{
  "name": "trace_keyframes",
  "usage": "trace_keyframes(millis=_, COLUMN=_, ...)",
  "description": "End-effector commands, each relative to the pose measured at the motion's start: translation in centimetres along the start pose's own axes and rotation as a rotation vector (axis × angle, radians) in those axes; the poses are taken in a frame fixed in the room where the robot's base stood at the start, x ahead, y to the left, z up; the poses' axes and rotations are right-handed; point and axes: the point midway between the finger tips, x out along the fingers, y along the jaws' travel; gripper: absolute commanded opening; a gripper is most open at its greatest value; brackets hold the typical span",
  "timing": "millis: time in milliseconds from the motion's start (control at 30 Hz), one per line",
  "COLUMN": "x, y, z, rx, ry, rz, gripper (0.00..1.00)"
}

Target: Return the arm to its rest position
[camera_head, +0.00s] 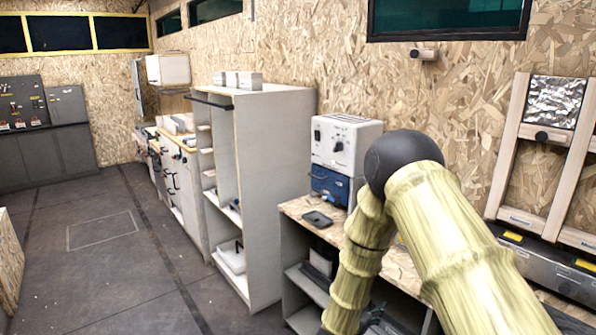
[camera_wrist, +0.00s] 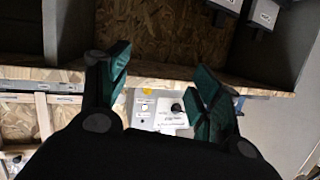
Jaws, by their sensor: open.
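My gripper (camera_wrist: 160,95) shows in the wrist view with its two green-padded fingers spread apart. It is open and nothing is between the fingers. Beyond the gap is a pale panel (camera_wrist: 145,108) with a dark knob. In the head view my arm, yellowish with a black joint, is bent in the right half, in front of the low shelf unit.
A low shelf unit (camera_head: 296,208) bears a white and blue machine (camera_head: 345,150) and a small dark tray (camera_head: 317,219). A tall grey cabinet (camera_head: 268,190) stands to its left. Wooden frames (camera_head: 507,150) lean at the right wall. The floor (camera_head: 110,270) at left is open.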

Motion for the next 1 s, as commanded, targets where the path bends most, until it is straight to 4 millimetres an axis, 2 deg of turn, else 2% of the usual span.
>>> trace_keyframes(millis=33, x=-0.6, y=1.6, z=2.2, rx=-0.04, ry=-0.057, rz=-0.019, gripper=0.64)
trace_keyframes(millis=200, x=-3.6, y=7.1, z=9.8, rx=-0.176, ry=-0.277, rz=-0.099, gripper=0.64)
trace_keyframes(millis=367, x=-7.9, y=12.7, z=15.8, rx=-0.286, ry=-0.485, rz=-0.159, gripper=0.64)
trace_keyframes(millis=500, x=-12.6, y=17.7, z=20.1, rx=-0.37, ry=-0.669, rz=-0.201, gripper=0.64)
trace_keyframes(millis=567, x=-14.8, y=19.9, z=21.5, rx=-0.405, ry=-0.747, rz=-0.216, gripper=0.64)
trace_keyframes(millis=733, x=-21.9, y=25.9, z=24.6, rx=-0.491, ry=-0.971, rz=-0.257, gripper=0.64)
trace_keyframes(millis=900, x=-28.1, y=30.7, z=25.9, rx=-0.553, ry=-1.155, rz=-0.286, gripper=0.64)
trace_keyframes(millis=1000, x=-30.6, y=32.4, z=26.1, rx=-0.574, ry=-1.225, rz=-0.298, gripper=0.64)
